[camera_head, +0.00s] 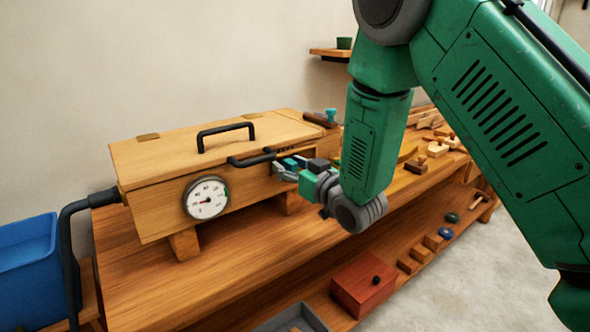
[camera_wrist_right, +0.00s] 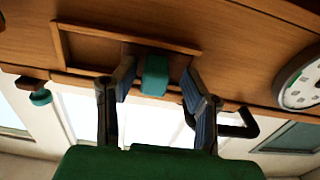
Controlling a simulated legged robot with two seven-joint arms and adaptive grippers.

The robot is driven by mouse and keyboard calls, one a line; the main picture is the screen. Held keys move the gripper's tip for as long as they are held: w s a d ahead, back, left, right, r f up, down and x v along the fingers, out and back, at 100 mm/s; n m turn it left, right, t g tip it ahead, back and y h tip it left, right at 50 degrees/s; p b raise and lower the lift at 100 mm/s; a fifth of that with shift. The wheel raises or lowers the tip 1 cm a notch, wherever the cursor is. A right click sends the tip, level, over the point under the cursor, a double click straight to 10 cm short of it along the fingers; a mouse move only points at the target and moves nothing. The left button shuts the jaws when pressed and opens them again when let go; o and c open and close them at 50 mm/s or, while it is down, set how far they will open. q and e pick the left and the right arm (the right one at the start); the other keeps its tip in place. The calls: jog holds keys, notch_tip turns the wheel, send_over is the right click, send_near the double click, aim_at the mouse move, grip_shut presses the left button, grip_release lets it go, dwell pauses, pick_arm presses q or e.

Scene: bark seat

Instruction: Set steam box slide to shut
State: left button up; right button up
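The steam box (camera_head: 150,160) is a long wooden box with a black lid handle and a round dial on its front. On its front, right of the dial, is the slide with a teal knob (camera_head: 290,163). The wrist view shows the knob (camera_wrist_right: 156,75) beside a framed wooden recess (camera_wrist_right: 90,48) in the front. My right gripper (camera_head: 293,172) is at the front of the box. In the wrist view its open fingers (camera_wrist_right: 158,72) stand on both sides of the knob, with gaps showing. The slide's exact position is partly hidden. My left gripper is not in view.
A black front handle (camera_head: 250,160) is close to the left of my right gripper. The dial (camera_head: 207,198) is further left. A workbench (camera_head: 220,270) carries the box, with small wooden tools to the right. A red box (camera_head: 362,285) is on the lower shelf. A blue bin (camera_head: 28,268) stands left.

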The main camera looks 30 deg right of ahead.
jog(key=s+d, duration=0.1)
jog(key=s, duration=1)
jog(key=shift+s, duration=0.35)
jog(key=shift+f, duration=0.1)
jog(key=s+a+f+g+h, duration=0.1)
jog(key=s+a+f+g, duration=0.2)
jog(key=f, duration=0.7)
jog(key=s+f+g, duration=0.4)
jog(key=f+g, duration=0.1)
jog(key=f, duration=0.5)
jog(key=s+a+f+g, duration=0.2)
jog(key=s+f+g, duration=0.2)
jog(key=s+f, duration=0.3)
jog(key=s+a+f+g, duration=0.2)
jog(key=s+f+g, duration=0.3)
jog(key=s, duration=0.8)
notch_tip(320, 180, down, 3)
jog(key=shift+s+a+h, duration=0.2)
jog(key=shift+s+h, duration=0.1)
jog(key=shift+w, duration=0.1)
